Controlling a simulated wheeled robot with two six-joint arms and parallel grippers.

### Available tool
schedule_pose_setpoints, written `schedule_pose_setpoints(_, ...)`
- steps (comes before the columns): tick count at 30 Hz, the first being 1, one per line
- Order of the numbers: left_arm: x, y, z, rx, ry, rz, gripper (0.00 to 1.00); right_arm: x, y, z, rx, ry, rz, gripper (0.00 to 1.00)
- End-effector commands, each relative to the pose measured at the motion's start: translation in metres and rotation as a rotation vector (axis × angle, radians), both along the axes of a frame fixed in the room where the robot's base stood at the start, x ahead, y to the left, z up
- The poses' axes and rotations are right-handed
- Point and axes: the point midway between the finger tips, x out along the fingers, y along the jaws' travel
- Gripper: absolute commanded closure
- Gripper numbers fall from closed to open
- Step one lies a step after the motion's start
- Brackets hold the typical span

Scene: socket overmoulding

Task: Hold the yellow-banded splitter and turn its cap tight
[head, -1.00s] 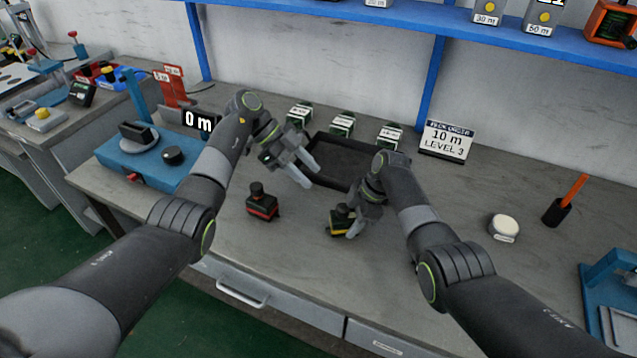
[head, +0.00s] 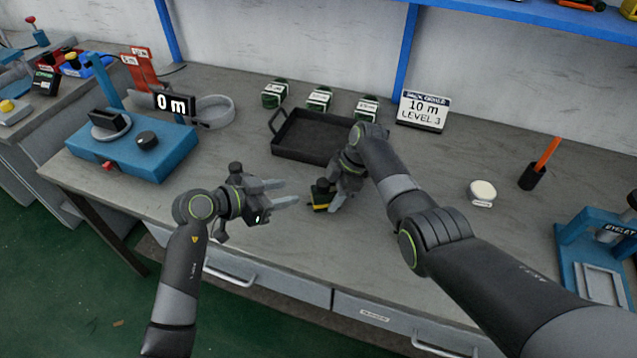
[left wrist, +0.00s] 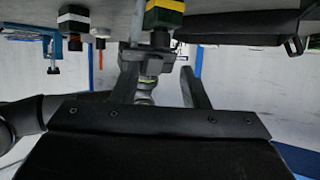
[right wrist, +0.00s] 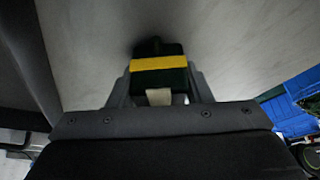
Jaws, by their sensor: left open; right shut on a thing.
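The yellow-banded splitter (head: 320,198) is a small dark block with a yellow band and a dark cap (head: 322,183) on top. It stands upright near the middle of the bench. My right gripper (head: 332,197) is shut on it; the right wrist view shows the yellow band (right wrist: 160,64) between the fingers. My left gripper (head: 290,191) is open and empty, low to the left of the splitter, its fingers pointing towards it with a gap between. In the left wrist view the splitter (left wrist: 164,14) is at the top, beyond the open fingers (left wrist: 158,65).
A black tray (head: 300,152) lies behind, with several green-black blocks (head: 319,99) beyond. A blue machine (head: 135,150) stands left, a white-topped puck (head: 482,191) right.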

Motion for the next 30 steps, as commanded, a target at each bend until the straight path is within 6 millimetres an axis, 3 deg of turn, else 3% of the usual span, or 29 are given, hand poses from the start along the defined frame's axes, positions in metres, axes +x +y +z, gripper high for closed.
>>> schedule_pose_setpoints(8, -0.004, -0.003, 0.003, -0.041, -0.010, 0.051, 0.59, 0.000, 0.000, 0.000, 0.000, 0.000, 0.000, 0.79)
schedule_pose_setpoints(21, 0.041, -0.055, -0.025, -0.040, -0.008, 0.047, 0.59, 0.000, 0.000, 0.000, 0.000, 0.000, 0.000, 0.79)
schedule_pose_setpoints(30, 0.060, -0.077, -0.038, -0.037, -0.009, 0.048, 0.59, 0.000, 0.000, 0.000, 0.000, 0.000, 0.000, 0.79)
